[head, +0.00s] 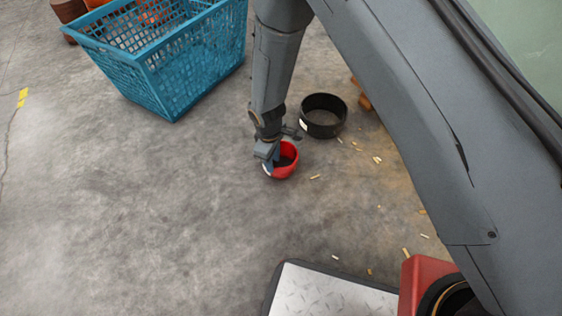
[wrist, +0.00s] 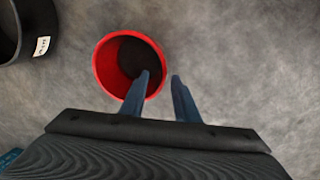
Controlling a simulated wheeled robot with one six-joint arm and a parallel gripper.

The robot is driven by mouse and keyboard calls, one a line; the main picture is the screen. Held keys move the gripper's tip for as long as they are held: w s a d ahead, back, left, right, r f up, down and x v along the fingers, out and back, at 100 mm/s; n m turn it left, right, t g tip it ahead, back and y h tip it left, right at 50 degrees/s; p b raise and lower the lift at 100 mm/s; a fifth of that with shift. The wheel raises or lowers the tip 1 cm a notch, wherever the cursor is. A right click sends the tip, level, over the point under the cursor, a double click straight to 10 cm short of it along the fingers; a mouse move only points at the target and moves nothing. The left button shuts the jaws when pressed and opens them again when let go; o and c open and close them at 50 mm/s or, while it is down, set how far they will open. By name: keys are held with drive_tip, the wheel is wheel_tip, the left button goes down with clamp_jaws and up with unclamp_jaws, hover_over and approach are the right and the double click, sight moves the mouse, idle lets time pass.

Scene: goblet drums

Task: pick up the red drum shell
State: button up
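The red drum shell (head: 291,158) is a small round red cup-like piece on the concrete floor, with its dark inside facing up. In the wrist view the red drum shell (wrist: 104,68) lies just beyond my fingers. My gripper (head: 271,165) is down at its left side in the head view. In the wrist view my gripper (wrist: 161,75) has its fingers apart, the left one over the shell's opening and the right one outside its wall. The wall's right side lies between them. I cannot tell whether either finger touches it.
A black ring-shaped shell (head: 323,116) with a white label stands close by; it also shows in the wrist view (wrist: 36,28). A blue plastic crate (head: 172,85) stands at the upper left. Small pale chips (head: 377,160) are scattered to the right. The floor at left is clear.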

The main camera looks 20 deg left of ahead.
drive_tip(key=b, duration=0.3)
hover_over(274, 178)
drive_tip(key=shift+f, duration=2.4)
drive_tip(key=shift+c, duration=0.2)
clamp_jaws()
